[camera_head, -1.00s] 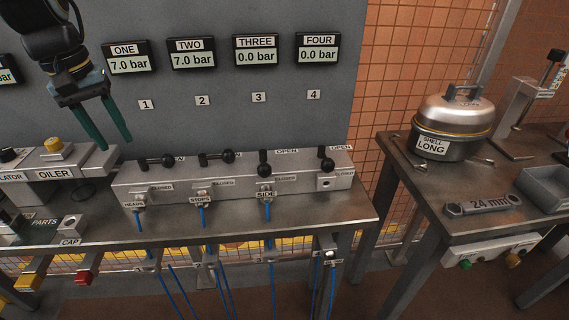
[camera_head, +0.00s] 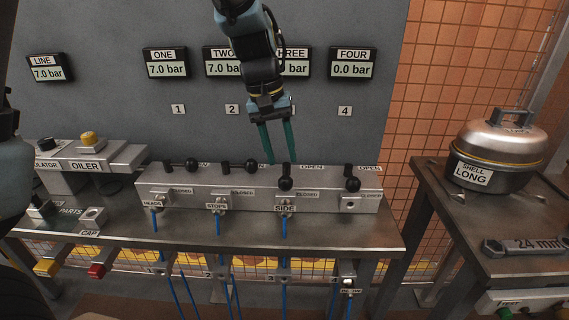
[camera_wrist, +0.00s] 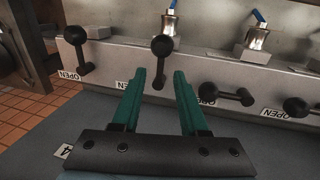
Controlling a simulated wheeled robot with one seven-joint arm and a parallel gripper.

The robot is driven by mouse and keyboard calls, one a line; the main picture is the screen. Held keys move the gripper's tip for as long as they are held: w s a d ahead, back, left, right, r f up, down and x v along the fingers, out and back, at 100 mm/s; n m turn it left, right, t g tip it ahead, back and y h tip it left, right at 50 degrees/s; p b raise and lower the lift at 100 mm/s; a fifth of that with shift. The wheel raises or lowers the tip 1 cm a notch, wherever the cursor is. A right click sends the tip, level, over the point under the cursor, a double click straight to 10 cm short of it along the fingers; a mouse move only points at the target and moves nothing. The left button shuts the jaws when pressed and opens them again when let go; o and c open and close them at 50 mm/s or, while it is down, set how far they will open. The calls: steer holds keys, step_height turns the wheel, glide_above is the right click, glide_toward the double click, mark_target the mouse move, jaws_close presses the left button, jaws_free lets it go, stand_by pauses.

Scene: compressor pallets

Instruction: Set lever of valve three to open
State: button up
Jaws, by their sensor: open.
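Valve three's lever (camera_head: 285,179), a black arm with a ball knob, stands on the grey manifold (camera_head: 160,187) above the SIDE tag and points down toward the front. An OPEN label (camera_head: 312,167) lies to its right. My gripper (camera_head: 282,162) is open and empty, its green fingers pointing down just above and behind this lever. In the wrist view, the lever's knob (camera_wrist: 162,46) lies ahead of my gripper (camera_wrist: 160,74), with its shaft running down between the fingertips. Contact cannot be told. My arm hides much of the THREE display (camera_head: 296,62).
Levers one (camera_head: 181,165) and two (camera_head: 239,166) lie sideways to the right; their displays read 7.0 bar. Lever four (camera_head: 352,180) points down; its display (camera_head: 352,62) reads 0.0 bar. An oiler block (camera_head: 120,157) stands left. A side table with a pot (camera_head: 500,150) is right.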

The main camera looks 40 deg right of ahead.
mark_target(285, 174)
steer(key=shift+s+d+f, duration=0.1)
steer(key=shift+f, duration=0.8)
steer(key=shift+s+d+f, duration=0.1)
steer(key=shift+f, duration=0.8)
jaws_close()
